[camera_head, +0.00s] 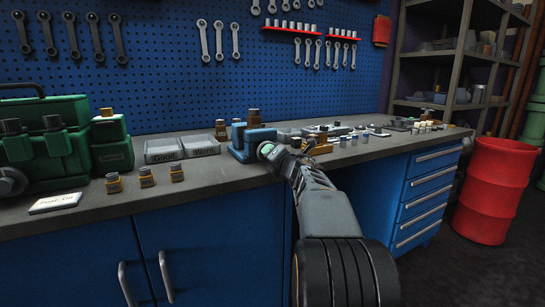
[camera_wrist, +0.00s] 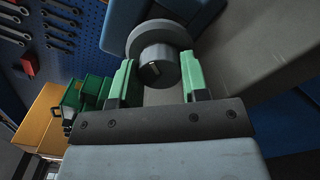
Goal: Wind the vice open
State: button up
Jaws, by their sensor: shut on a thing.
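A wider grey disc (camera_wrist: 158,36) sits behind that end, and blue vice body (camera_wrist: 187,8) shows beyond. The jaw gap of the vice cannot be made out.
A green machine (camera_head: 60,140) fills the bench's left end. Small parts lie to the right. A red drum (camera_head: 492,195) stands on the floor.

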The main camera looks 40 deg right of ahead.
jog(key=o, duration=0.9)
jog(key=s, duration=0.4)
jog(key=s+a+p, duration=0.1)
jog(key=s, duration=0.4)
jog(key=s+a, duration=0.1)
jog(key=s, duration=0.3)
jog(key=shift+s, duration=0.35)
